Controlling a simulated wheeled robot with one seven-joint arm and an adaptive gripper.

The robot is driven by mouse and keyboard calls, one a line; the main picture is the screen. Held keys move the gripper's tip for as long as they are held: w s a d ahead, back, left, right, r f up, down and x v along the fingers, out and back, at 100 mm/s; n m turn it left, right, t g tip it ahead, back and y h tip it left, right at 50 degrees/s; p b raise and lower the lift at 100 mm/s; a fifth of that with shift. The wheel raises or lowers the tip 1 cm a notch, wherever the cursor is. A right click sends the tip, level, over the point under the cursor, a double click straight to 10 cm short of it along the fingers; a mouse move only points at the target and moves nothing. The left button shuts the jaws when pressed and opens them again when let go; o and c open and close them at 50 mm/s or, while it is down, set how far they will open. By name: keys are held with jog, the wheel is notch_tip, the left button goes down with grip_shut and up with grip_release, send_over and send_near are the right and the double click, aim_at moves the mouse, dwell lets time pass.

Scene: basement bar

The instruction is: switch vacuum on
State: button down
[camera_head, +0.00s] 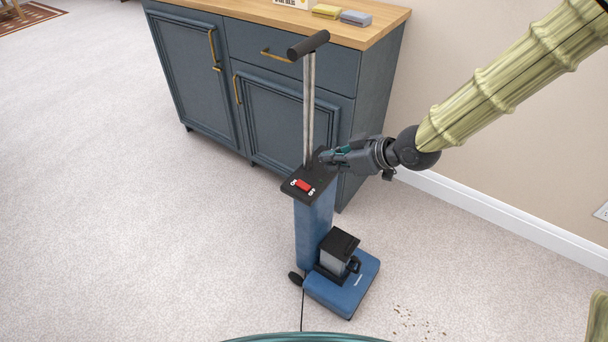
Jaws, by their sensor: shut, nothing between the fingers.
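The blue upright vacuum (314,238) stands on the carpet in front of a cabinet, with a metal pole and a black T-shaped handle at its top. A red switch (304,186) sits on the black top panel of its body, with small white markings at both ends, too small to read surely. My gripper (325,156) is shut and empty. Its tips are at the back right of the black panel, close to the foot of the pole. I cannot tell whether they touch it. The switch is in plain view, to the lower left of the fingertips.
A dark blue cabinet (291,124) with a wooden top stands behind the vacuum. A yellow item (326,12) and a grey item (356,18) lie on it. Crumbs (416,322) lie on the carpet at lower right. The carpet at left is clear. A wall closes off the right.

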jog(key=shift+a+f, duration=0.1)
jog(key=b, duration=0.2)
send_over(303, 184)
jog(key=f, duration=0.6)
jog(key=shift+s+d, duration=0.3)
jog(key=f, duration=0.3)
jog(key=shift+w+a, duration=0.15)
jog(key=shift+a, duration=0.05)
jog(key=shift+w+a+f, duration=0.1)
jog(key=shift+f, duration=0.3)
